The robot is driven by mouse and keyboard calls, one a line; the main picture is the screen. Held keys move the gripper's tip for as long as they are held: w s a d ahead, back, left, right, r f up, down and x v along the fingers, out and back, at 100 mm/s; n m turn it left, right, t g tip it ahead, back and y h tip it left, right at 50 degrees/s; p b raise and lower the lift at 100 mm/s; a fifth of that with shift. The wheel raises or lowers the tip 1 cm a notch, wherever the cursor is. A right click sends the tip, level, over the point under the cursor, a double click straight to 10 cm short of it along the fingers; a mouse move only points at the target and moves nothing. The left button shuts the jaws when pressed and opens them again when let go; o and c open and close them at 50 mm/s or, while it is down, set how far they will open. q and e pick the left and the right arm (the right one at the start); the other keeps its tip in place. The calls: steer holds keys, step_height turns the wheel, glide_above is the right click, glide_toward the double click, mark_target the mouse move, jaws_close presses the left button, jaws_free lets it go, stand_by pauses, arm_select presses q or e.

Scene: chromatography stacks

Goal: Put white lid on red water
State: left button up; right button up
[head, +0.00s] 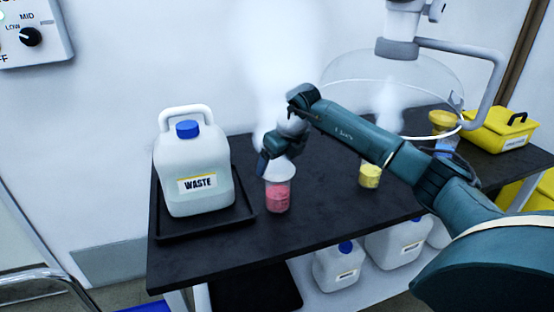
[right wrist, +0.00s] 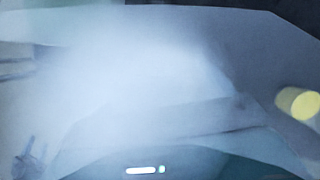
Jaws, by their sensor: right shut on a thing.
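A clear beaker of red liquid (head: 278,195) stands upright on the black table, right of the waste jug. White steam rises around and above it. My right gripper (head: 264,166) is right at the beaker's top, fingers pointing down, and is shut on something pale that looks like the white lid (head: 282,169). The lid's outline blends with the beaker's rim and the steam, so I cannot tell whether it touches the rim. In the right wrist view, steam and blur hide most of what is held. My left gripper is out of view.
A white waste jug (head: 195,165) with a blue cap stands in a black tray (head: 207,228) at the left. A steaming yellow beaker (head: 370,175) stands right of the red one, under a clear hood (head: 425,75). A yellow box (head: 500,130) is at the far right.

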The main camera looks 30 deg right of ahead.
steer(key=shift+f, duration=0.2)
stand_by(0.4)
steer(key=shift+f+b, duration=0.4)
steer(key=shift+f, duration=0.25)
steer(key=shift+f, duration=0.1)
steer(key=shift+f, duration=0.35)
steer(key=o, duration=0.9)
steer(key=shift+o, duration=0.2)
